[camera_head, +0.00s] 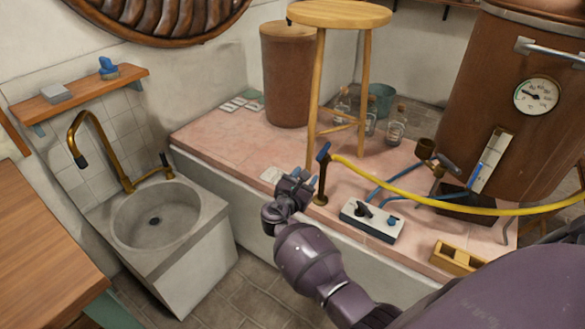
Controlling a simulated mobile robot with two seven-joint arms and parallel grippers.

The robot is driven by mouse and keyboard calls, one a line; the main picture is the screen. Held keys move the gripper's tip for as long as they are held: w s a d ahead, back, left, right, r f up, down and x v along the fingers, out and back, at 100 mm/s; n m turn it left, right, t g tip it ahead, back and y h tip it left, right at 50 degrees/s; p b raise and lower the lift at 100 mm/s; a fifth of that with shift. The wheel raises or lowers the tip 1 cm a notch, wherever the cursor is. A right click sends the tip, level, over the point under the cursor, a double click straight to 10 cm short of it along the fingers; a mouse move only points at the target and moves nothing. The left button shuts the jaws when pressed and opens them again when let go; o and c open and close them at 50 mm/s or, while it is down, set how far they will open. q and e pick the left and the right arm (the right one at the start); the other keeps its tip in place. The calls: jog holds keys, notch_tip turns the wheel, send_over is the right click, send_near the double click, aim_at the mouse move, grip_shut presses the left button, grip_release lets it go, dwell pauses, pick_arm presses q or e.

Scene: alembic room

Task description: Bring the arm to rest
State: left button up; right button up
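My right arm comes in from the bottom right. Its dark gripper (296,186) is over the front edge of the pink tiled platform (225,135). The gripper is just left of an upright brass post with a blue top (322,172). I cannot tell whether it touches the post or whether its fingers are apart. Nothing is clearly held in it. My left gripper is not in view.
A yellow hose (430,205) runs right from the post. A stool (340,14) and glass bottles (397,128) stand behind. A sink (155,222) is left.

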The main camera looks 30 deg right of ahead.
jog(key=w+a+m+t+y, duration=0.1)
jog(key=a+m+t+y, duration=0.3)
jog(key=a+m+y, duration=0.6)
jog(key=s+f+m+y, duration=0.2)
jog(key=s+f+m, duration=0.1)
jog(key=s, duration=0.7)
jog(key=s+f+m+g+y, duration=0.1)
jog(key=s+f+m, duration=0.2)
jog(key=s, duration=0.8)
jog(key=s+a+f+m+g+y, duration=0.1)
jog(key=s+f+m+y, duration=0.1)
jog(key=s, duration=0.9)
jog(key=f+m, duration=0.1)
jog(key=m, duration=0.1)
jog(key=shift+s+f+m+y+p, duration=0.15)
jog(key=shift+f+m+y+p, duration=0.15)
jog(key=shift+f, duration=0.05)
